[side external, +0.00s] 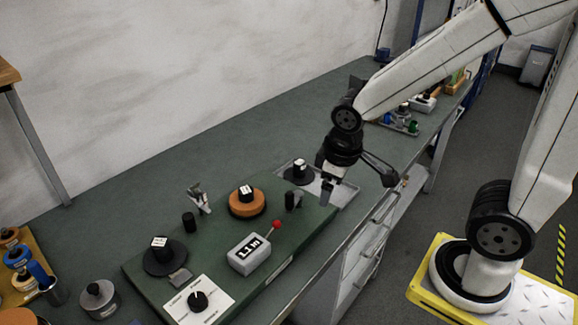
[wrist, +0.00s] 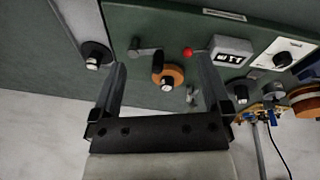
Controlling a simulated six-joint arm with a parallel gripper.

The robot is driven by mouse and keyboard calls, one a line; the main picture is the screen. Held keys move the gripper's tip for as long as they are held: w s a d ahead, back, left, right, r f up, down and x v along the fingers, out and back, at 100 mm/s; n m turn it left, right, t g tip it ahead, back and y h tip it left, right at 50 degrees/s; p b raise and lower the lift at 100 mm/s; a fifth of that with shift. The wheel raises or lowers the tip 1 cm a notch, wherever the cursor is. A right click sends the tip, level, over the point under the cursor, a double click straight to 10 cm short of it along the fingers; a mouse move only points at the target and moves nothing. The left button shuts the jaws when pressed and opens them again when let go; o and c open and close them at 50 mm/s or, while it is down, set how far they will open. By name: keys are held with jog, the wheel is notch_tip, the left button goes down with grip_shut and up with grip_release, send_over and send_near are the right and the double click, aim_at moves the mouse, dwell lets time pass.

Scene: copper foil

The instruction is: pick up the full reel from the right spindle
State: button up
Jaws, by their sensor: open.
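The full reel (side external: 246,203), a copper-orange coil with a white-topped black hub, sits on the right spindle of the green machine plate. It also shows in the wrist view (wrist: 177,74), framed between the fingers. The left spindle carries a black, seemingly empty reel (side external: 166,260). My gripper (side external: 325,192) is open and empty, above the right end of the plate, apart from the reel and to its right. In the wrist view the two fingers of my gripper (wrist: 163,66) stand wide apart with nothing between their tips. The spindle under the coil is hidden.
A red-knobbed lever (side external: 276,224) and a white counter box (side external: 249,254) stand in front of the reel. A short black post (side external: 290,200) is at its right. A grey tray (side external: 343,194) with a black reel (side external: 298,173) lies beyond. Bare bench lies behind the plate.

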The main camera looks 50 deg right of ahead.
jog(key=n+h, duration=0.1)
jog(key=n, duration=0.2)
jog(key=n+t+h, duration=0.6)
jog(key=n+t, duration=0.3)
jog(key=n, duration=1.4)
send_over(247, 198)
jog(key=s+a, duration=0.4)
jog(key=shift+g, duration=0.3)
jog(key=f, duration=1)
jog(key=shift+s+d, duration=0.15)
jog(key=shift+s, duration=0.05)
jog(key=shift+f+h, duration=0.3)
jog(key=shift+f, duration=0.05)
jog(key=shift+w, duration=0.1)
jog(key=shift+x, duration=1.25)
jog(key=shift+d, duration=0.1)
jog(key=shift+x, duration=2.5)
